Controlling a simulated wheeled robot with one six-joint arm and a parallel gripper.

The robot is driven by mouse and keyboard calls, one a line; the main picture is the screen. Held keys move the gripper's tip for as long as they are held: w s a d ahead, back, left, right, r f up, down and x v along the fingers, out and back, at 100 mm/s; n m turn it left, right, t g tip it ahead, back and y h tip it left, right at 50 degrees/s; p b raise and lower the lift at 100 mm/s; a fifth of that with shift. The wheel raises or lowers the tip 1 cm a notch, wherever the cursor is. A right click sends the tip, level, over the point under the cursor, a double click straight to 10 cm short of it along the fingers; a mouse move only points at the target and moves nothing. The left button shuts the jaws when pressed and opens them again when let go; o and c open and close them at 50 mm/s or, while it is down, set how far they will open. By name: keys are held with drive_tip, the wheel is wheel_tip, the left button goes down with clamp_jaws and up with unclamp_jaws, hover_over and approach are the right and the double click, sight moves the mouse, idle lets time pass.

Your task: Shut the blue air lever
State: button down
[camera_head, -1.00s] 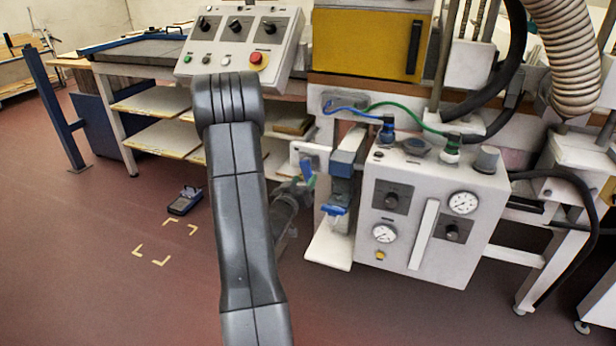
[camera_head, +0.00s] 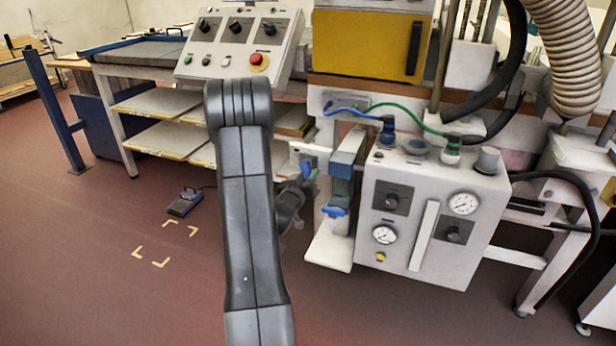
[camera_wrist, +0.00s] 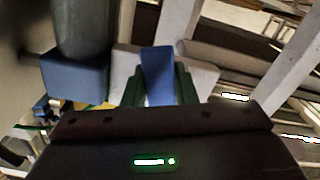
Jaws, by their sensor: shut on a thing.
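The blue air lever (camera_head: 307,166) sits on a pale fitting left of the air unit in the head view. In the wrist view the lever (camera_wrist: 157,68) stands between the two green fingertips of my gripper (camera_wrist: 160,88). My gripper (camera_head: 312,174) is shut on the lever, with little of its fingers showing in the head view. My arm hides part of the area to the left. The lever's pivot is not clear in either view.
A blue-grey air filter unit (camera_head: 346,158) with a blue lower part stands close right of the lever. The white gauge box (camera_head: 425,215) is further right. A control panel (camera_head: 240,45) with a red button is above.

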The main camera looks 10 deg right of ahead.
drive_tip(key=shift+w+a+f+m+b, duration=0.15)
drive_tip(key=shift+a+f+m+b, duration=0.15)
drive_tip(key=shift+m+b, duration=0.95)
drive_tip(key=shift+w+a+r+m+b, duration=0.2)
drive_tip(key=shift+m+b, duration=0.45)
drive_tip(key=shift+b, duration=0.45)
drive_tip(key=c, duration=1.2)
unclamp_jaws()
drive_tip(key=shift+o, duration=0.2)
drive_tip(key=p+v, duration=0.1)
drive_tip(key=v, duration=1.3)
drive_tip(key=shift+p, duration=0.3)
drive_tip(key=shift+d, duration=0.1)
